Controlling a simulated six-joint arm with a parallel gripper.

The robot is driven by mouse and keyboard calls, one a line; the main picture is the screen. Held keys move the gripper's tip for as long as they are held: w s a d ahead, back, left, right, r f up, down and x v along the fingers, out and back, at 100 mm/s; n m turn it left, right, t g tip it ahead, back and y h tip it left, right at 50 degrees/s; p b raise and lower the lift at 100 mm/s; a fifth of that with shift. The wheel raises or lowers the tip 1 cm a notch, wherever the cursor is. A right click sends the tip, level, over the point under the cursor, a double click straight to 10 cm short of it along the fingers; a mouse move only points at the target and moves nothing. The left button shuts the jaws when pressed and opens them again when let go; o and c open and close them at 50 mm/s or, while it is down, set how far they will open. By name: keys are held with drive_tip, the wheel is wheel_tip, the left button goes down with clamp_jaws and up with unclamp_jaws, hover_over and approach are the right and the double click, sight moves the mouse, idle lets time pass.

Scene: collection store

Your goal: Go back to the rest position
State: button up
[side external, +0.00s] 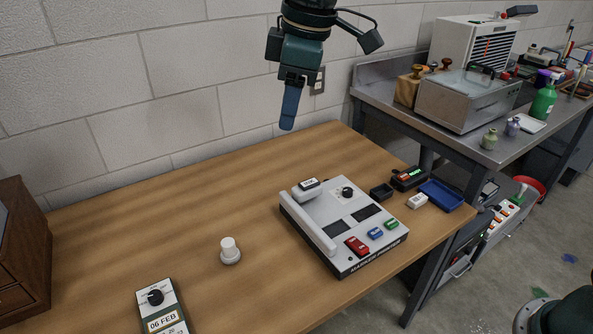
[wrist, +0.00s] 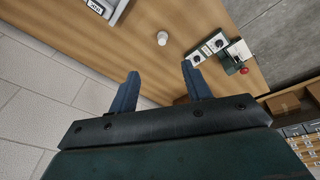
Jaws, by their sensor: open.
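My gripper (side external: 289,108) hangs high above the back of the wooden table (side external: 130,225), near the wall, with nothing under its fingertips but air. In the wrist view my gripper (wrist: 160,82) shows two blue fingers spread apart with nothing between them. In the side view the fingers overlap and look like one. My gripper is well clear of everything on the table.
A grey machine with coloured buttons (side external: 327,207) sits at the table's right. A white knob-shaped piece (side external: 230,252) and a date device (side external: 162,310) stand nearer the front. A blue tray (side external: 441,195) lies at the right edge. A metal bench (side external: 390,104) stands behind right.

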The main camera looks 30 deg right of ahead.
drive_tip(key=s+d+r+m+t, duration=0.25)
drive_tip(key=s+d+m, duration=0.25)
drive_tip(key=s+d, duration=0.8)
drive_tip(key=s+d+f+m+h, duration=0.1)
drive_tip(key=s+d+f+m, duration=0.5)
drive_tip(key=s+d, duration=0.5)
drive_tip(key=s+f+t, duration=0.1)
drive_tip(key=s+f, duration=0.1)
drive_tip(key=s, duration=0.1)
drive_tip(key=shift+f, duration=0.1)
